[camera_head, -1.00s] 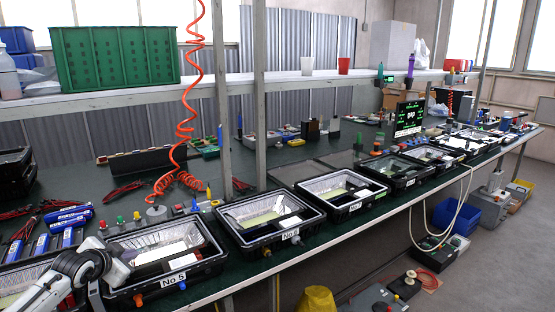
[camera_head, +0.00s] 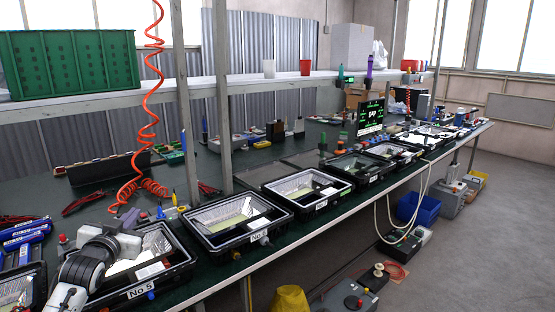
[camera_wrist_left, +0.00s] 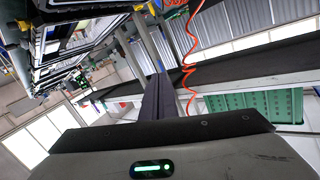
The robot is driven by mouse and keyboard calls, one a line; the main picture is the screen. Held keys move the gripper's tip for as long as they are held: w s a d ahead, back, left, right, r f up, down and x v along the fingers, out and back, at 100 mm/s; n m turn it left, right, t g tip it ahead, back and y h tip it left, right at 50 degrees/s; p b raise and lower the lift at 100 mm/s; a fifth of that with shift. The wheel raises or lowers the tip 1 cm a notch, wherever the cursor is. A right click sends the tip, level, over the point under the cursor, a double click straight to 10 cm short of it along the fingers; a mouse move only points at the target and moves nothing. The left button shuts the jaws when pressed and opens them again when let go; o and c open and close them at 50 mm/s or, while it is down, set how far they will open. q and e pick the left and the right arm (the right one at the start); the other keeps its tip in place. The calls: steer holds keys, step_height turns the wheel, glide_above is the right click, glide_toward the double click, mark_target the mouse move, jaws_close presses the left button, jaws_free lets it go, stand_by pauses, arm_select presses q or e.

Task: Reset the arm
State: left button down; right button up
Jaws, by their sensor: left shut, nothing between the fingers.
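My left arm comes in from the lower left of the head view, its grey and white wrist joint (camera_head: 95,250) in front of the No 5 floodlight housing (camera_head: 180,275), hiding part of it. I cannot make out the fingers in the head view. In the left wrist view my left gripper (camera_wrist_left: 160,97) shows with its two dark fingers together, nothing between them. Its body with a green light fills the bottom of that view. The wrist view is upside down, with the bench at the top. My right gripper is in neither view.
More housings, the No 6 one (camera_head: 205,245) and the No 7 one (camera_head: 335,200) among them, line the bench edge. A red coiled hose (camera_head: 149,130) hangs behind the arm. Grey posts (camera_head: 220,100) carry a shelf with a green crate (camera_head: 70,62). The right-hand floor is mostly clear.

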arm_select(q)
steer(key=s+d+f+g+h, duration=0.1)
steer(key=s+d+f, duration=0.3)
steer(key=s+f, duration=0.3)
steer(key=s+d+f+g+h, duration=0.1)
steer(key=s+d+f, duration=0.25)
steer(key=f, duration=0.55)
steer(key=s+d+f+g, duration=0.2)
steer(key=s+d+f, duration=0.1)
steer(key=s+f, duration=0.4)
steer(key=s+d+f+g, duration=0.1)
steer(key=s+d+f, duration=0.2)
steer(key=s, duration=0.6)
steer(key=s+d+f+g+h, duration=0.1)
steer(key=s+d+f, duration=0.2)
steer(key=s, duration=0.6)
steer(key=s+d+f+g+h, duration=0.1)
steer(key=s+d+f, duration=0.3)
steer(key=s, duration=0.5)
step_height(320, 180, down, 2)
steer(key=shift+g, duration=0.5)
steer(key=shift+s, duration=0.1)
